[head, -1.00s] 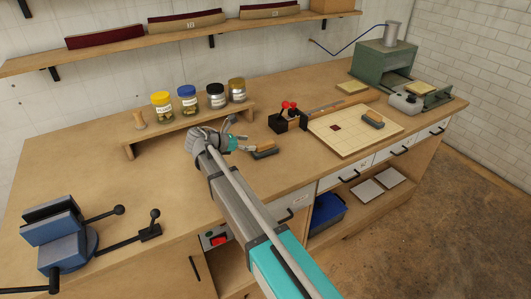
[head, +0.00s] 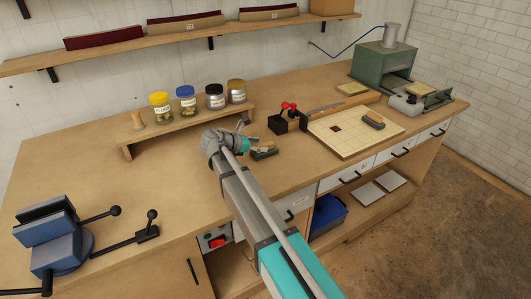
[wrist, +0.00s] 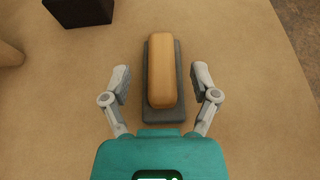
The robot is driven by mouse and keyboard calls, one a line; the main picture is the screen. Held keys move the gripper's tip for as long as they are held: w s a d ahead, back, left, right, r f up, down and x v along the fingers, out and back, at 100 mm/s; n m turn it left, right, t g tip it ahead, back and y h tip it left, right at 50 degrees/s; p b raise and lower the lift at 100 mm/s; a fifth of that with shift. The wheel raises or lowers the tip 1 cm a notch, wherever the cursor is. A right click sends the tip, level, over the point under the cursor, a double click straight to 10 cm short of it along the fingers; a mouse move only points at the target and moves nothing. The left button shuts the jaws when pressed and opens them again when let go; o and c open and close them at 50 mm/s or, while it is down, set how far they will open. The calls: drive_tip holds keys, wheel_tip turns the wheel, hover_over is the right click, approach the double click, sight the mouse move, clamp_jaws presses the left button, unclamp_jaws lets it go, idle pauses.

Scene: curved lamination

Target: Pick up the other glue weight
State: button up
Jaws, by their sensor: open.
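One glue weight (wrist: 162,75), a dark grey slab with a rounded wooden handle, lies flat on the bench in the wrist view. In the head view it (head: 265,153) is partly hidden by my gripper. My gripper (wrist: 161,92) is open in the wrist view, its two fingers apart on either side of the weight's near half. I see no clear contact, and the height above the bench is hard to judge. In the head view my gripper (head: 247,137) is at the weight's left end. Another glue weight (head: 373,121) rests on the gridded board at the right.
The gridded board (head: 335,145) lies to the right of my gripper. A black holder with red-topped tools (head: 285,121) stands behind it, also showing as a dark block in the wrist view (wrist: 78,10). Jars on a low riser (head: 190,118) stand behind left. The bench's left middle is clear.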

drive_tip(key=shift+x, duration=1.15)
drive_tip(key=shift+c, duration=0.3)
clamp_jaws()
